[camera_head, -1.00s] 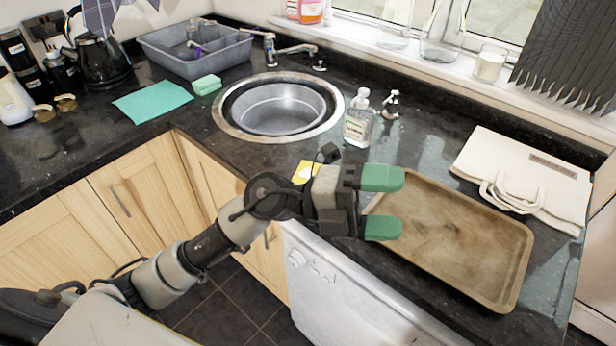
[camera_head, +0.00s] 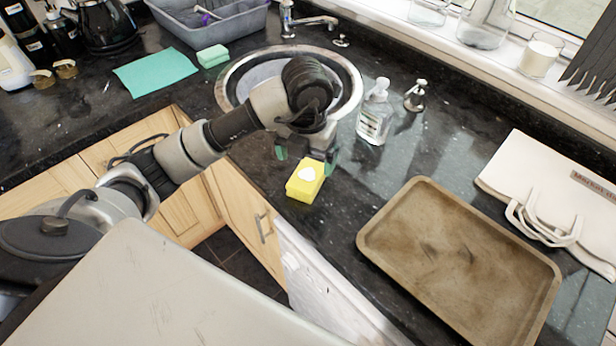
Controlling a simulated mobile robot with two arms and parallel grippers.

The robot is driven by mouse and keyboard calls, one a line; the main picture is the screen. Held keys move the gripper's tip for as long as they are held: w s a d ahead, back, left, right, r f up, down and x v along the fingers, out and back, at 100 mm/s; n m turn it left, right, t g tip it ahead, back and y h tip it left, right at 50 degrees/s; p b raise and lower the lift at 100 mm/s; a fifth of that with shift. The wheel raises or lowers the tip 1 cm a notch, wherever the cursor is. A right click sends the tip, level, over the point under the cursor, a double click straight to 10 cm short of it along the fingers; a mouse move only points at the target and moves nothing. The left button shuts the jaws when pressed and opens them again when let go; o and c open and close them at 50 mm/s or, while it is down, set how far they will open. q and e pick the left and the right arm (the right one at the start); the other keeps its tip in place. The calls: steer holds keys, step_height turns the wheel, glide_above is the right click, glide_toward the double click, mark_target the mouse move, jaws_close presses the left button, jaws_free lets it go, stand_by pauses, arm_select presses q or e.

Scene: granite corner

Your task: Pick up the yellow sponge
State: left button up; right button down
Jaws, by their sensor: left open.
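The yellow sponge (camera_head: 301,187) lies on the dark granite counter, in front of the sink, with a pale patch on its top. My left gripper (camera_head: 307,156) is just behind the sponge, pointing down toward the counter. Its green fingertips are apart, one on each side, and nothing shows between them. Part of the gripper is hidden by its own wrist. I cannot tell whether a fingertip touches the sponge. My right gripper is not in view.
The round sink (camera_head: 350,82) is behind my left arm. A clear soap bottle (camera_head: 375,115) and a metal dispenser (camera_head: 416,95) stand right of the gripper. A brown tray (camera_head: 455,262) lies at the right. A green sponge (camera_head: 213,56) and teal cloth (camera_head: 155,71) lie at the left.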

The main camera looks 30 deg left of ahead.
mark_target(307, 175)
arm_select(q)
steer(key=shift+f, duration=0.55)
steer(key=shift+w+f, duration=0.25)
steer(key=shift+f, duration=0.05)
step_height(307, 175, down, 4)
steer(key=shift+s+a+f+p, duration=0.1)
steer(key=shift+f+p, duration=0.1)
steer(key=shift+p, duration=0.55)
steer(key=shift+f, duration=0.3)
steer(key=shift+c, duration=0.4)
steer(key=c, duration=1)
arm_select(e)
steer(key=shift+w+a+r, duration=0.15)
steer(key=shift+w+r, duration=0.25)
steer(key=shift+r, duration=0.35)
